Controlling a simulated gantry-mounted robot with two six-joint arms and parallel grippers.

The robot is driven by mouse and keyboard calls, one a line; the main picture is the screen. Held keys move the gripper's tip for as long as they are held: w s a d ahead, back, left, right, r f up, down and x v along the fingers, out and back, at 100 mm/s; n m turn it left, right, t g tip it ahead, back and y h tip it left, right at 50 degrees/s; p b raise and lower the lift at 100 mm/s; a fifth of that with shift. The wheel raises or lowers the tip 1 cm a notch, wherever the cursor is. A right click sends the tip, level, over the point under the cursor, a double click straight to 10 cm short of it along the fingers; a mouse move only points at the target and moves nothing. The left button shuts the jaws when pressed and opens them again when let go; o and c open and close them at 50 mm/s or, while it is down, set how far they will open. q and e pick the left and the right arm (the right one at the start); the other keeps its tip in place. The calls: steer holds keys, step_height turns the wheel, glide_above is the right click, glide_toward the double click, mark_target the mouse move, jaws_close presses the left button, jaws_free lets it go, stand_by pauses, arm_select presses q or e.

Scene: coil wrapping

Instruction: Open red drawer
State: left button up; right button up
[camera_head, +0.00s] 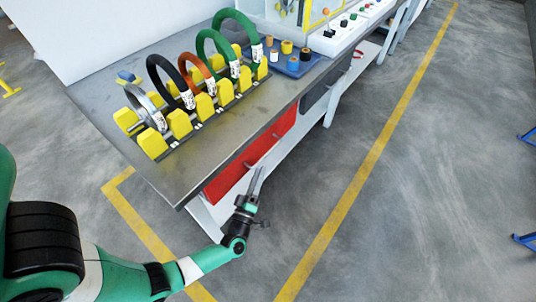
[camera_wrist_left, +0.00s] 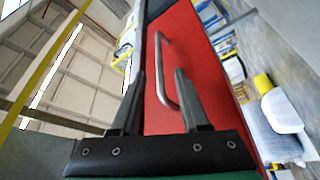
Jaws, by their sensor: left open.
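The red drawer (camera_head: 262,147) is under the front edge of the metal workbench, its front set beneath the tabletop. In the left wrist view, its red front (camera_wrist_left: 202,75) fills the middle, with a grey bar handle (camera_wrist_left: 161,70) on it. My left gripper (camera_head: 257,181) is open in front of the drawer's lower part, with its fingers pointing toward it. In the left wrist view, the handle shows between the two fingers of the left gripper (camera_wrist_left: 159,75); I cannot tell whether it is inside the jaws. My right gripper is not in view.
The workbench top (camera_head: 215,150) overhangs above my left gripper. On it stand yellow holders (camera_head: 180,124) with several coloured coils, and a blue tray (camera_head: 292,66) with spools. A white lower shelf (camera_head: 275,157) runs below the drawer. The floor in front is clear.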

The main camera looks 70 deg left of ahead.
mark_target(267, 153)
arm_select(q)
steer(key=b+x, duration=0.2)
steer(key=x, duration=0.6)
steer(key=shift+w+a, duration=0.1)
jaws_close()
stand_by(1.0)
